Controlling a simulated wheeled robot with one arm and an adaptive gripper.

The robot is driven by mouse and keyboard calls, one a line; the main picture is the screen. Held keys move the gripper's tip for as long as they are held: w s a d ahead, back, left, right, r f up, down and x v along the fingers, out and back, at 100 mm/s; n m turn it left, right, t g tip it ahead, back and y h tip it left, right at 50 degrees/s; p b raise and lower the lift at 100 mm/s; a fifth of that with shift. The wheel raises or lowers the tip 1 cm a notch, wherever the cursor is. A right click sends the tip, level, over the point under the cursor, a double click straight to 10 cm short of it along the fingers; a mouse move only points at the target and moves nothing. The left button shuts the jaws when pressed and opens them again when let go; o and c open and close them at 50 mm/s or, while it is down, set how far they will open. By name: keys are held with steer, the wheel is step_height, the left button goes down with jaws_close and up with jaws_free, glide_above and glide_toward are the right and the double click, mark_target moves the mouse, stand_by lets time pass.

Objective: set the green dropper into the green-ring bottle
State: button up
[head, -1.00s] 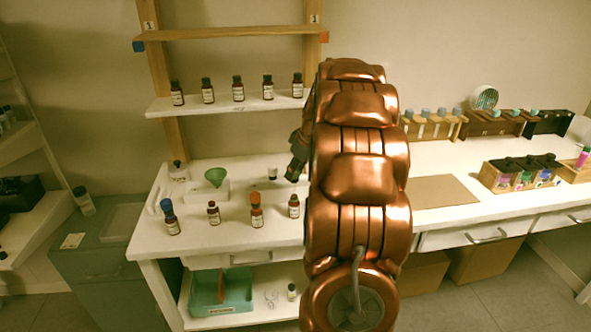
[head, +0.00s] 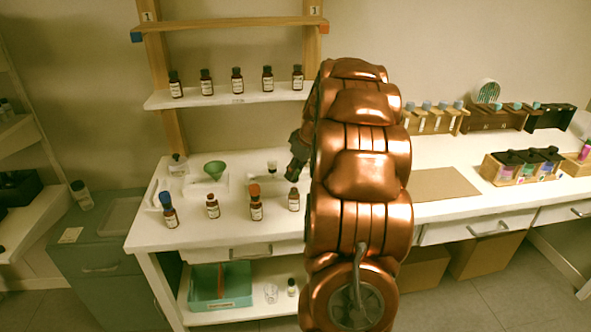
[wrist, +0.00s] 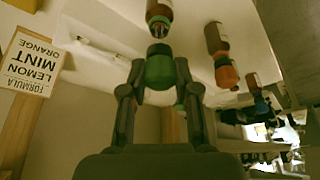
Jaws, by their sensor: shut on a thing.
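My gripper (wrist: 160,75) is shut on the green dropper (wrist: 158,71) in the wrist view, which looks upside down. An open-necked brown bottle (wrist: 158,11) is just beyond the dropper in that picture, in line with it, with a gap between them. In the head view my gripper (head: 294,171) is over the right part of the white table, above the rightmost front-row bottle (head: 293,201). That looks like the same bottle. The dropper cannot be made out in the head view.
An orange-topped bottle (head: 256,205), a small brown bottle (head: 212,207) and a blue-topped bottle (head: 169,211) stand in the same row. Several bottles line the shelf (head: 238,99).

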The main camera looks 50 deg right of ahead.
steer(key=shift+f, duration=0.15)
steer(key=shift+f+b, duration=0.3)
steer(key=shift+f, duration=0.05)
steer(key=shift+f+b, duration=0.55)
steer(key=shift+f, duration=0.35)
steer(key=o, duration=0.7)
steer(key=shift+o, duration=0.2)
steer(key=shift+r, duration=0.1)
steer(key=shift+r+p, duration=0.5)
steer(key=shift+r, duration=2.9)
